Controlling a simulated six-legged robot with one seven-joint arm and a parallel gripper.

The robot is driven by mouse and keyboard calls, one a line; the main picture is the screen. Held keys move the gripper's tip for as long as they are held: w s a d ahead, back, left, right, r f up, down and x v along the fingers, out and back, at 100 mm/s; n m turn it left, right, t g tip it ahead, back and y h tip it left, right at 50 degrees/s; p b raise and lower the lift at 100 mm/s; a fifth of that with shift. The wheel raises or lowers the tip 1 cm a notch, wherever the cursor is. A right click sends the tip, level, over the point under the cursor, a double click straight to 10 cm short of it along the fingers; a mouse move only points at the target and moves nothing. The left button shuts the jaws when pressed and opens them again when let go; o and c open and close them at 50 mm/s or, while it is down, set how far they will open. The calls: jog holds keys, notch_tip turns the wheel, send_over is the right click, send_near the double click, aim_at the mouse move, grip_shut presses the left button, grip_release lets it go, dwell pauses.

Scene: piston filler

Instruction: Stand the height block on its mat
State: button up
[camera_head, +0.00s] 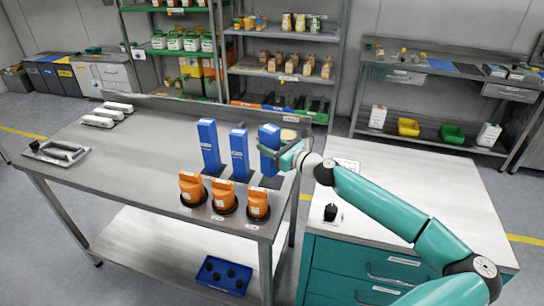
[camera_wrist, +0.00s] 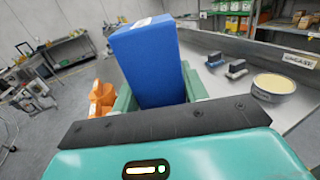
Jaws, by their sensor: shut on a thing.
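My gripper (camera_head: 286,155) is shut on a tall blue height block (camera_head: 268,147), the rightmost of three blue blocks. In the wrist view the held block (camera_wrist: 150,62) stands between the green fingers of my gripper (camera_wrist: 160,100). It looks about upright. Its lower end is near a dark mat (camera_head: 271,183) on the steel table; I cannot tell whether it touches. Two more blue blocks, one at the left (camera_head: 209,147) and one in the middle (camera_head: 239,154), stand upright on the table beside it.
Several orange containers (camera_head: 222,196) stand in dark round holders at the table's front edge. A round tin (camera_wrist: 273,86) is right of the held block in the wrist view. White-topped items (camera_head: 99,121) lie at the back left. The table's left middle (camera_head: 140,150) is clear.

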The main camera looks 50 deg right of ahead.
jog(key=shift+w+d+f, duration=0.25)
jog(key=shift+d+f, duration=0.2)
jog(key=shift+f, duration=0.15)
jog(key=shift+w+d+f, duration=0.25)
jog(key=shift+d+f, duration=0.15)
jog(key=shift+f, duration=0.2)
jog(key=shift+w+d+f, duration=0.1)
jog(key=shift+f, duration=0.55)
jog(key=shift+w+d+f, duration=0.1)
jog(key=shift+f, duration=1)
jog(key=shift+s, duration=0.1)
jog(key=o, duration=1.1)
jog(key=shift+f, duration=0.15)
jog(key=shift+s, duration=0.25)
jog(key=s, duration=0.7)
jog(key=s+d, duration=0.1)
jog(key=s, duration=0.3)
jog(key=shift+s, duration=0.2)
